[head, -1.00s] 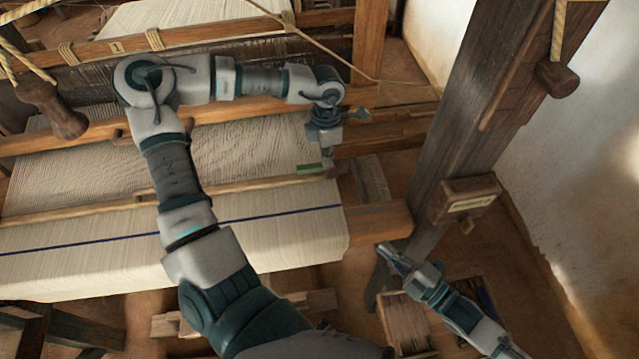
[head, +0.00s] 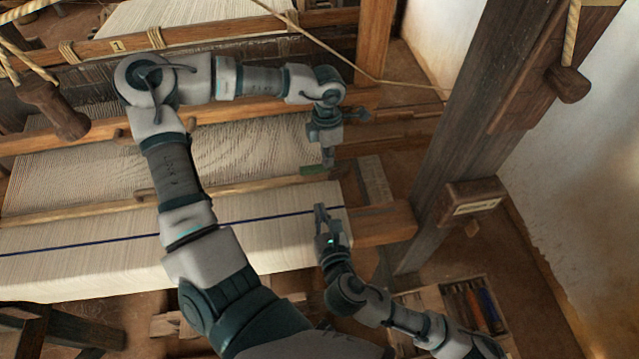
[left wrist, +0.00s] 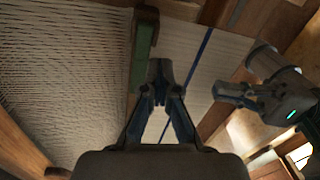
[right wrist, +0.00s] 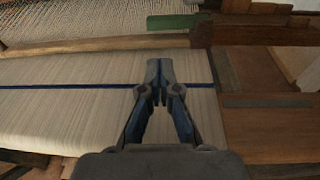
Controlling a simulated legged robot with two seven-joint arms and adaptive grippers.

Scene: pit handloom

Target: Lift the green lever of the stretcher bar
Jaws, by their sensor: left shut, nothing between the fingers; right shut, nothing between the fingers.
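The green lever (head: 314,170) lies at the right end of the wooden stretcher bar (head: 240,187), which crosses the cream cloth. It also shows in the left wrist view (left wrist: 141,55) and the right wrist view (right wrist: 172,22). My left gripper (head: 328,160) is shut and empty, pointing down beside the lever's right end; I cannot tell whether it touches. In the left wrist view my left fingertips (left wrist: 160,68) appear just beside the lever. My right gripper (head: 321,210) is shut and empty over the cloth near its right edge, on the near side of the bar and apart from the lever.
The cloth with its blue stripe (head: 150,234) wraps over the front beam (head: 385,224). A thick wooden post (head: 455,130) with a small labelled block (head: 474,205) stands to the right. A box (head: 472,305) of coloured tools is low at the right.

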